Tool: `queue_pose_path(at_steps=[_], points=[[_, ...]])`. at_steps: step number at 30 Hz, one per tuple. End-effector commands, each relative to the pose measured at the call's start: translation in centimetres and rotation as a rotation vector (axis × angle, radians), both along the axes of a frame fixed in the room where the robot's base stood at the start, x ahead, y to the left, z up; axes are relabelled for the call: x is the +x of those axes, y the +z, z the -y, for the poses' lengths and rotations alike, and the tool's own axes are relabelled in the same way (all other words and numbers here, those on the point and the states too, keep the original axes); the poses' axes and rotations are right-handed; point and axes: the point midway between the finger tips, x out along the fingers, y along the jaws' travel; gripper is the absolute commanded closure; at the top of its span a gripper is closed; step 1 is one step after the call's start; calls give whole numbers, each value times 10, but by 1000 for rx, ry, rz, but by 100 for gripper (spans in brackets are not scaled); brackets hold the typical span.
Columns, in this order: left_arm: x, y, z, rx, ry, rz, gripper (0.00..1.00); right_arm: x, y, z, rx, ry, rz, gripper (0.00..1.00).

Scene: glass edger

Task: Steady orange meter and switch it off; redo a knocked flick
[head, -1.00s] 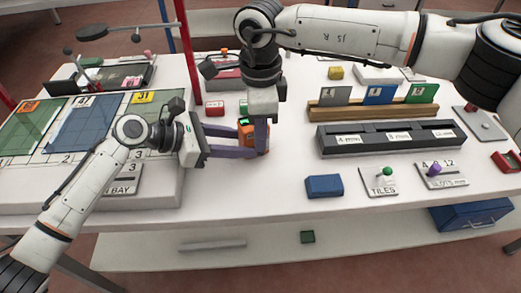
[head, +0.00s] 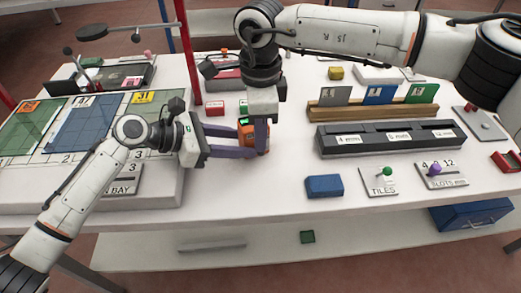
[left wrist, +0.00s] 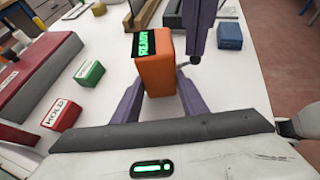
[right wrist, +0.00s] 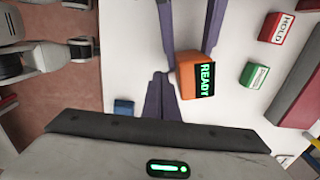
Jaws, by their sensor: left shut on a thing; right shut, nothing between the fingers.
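The orange meter (head: 247,138) stands on the white table, its dark screen lit green. The screen reads READY in the left wrist view (left wrist: 155,75) and right wrist view (right wrist: 196,76). My left gripper (head: 243,145) is shut on the meter, one finger along each side, low on its body. My right gripper (head: 262,150) is shut and empty, pointing down close beside the meter. In the right wrist view its closed tips (right wrist: 161,77) appear just left of the meter, with a narrow gap.
A red HOLD block (left wrist: 62,108) and a green block (left wrist: 89,74) stand near the meter. A blue block (head: 324,186) lies to the right, before the dark slotted rack (head: 390,136). The glass bay (head: 70,190) is left. Bare table lies in front of the meter.

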Motion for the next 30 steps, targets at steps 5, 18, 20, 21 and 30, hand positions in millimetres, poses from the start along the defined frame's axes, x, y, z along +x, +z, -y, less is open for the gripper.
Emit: queue_pose_path(at_steps=[5,18,20,21,30], points=[[0,1,0,-2,0,2,74,0,-3,0,0,0,-2,100],[0,2,1,-4,0,2,74,0,0,0,1,0,1,100],[0,2,1,-4,0,2,74,-1,5,0,2,0,2,100],[0,2,1,-3,0,2,74,-1,8,1,1,0,2,100],[0,1,0,-2,0,2,74,-6,32,2,1,-1,1,100]])
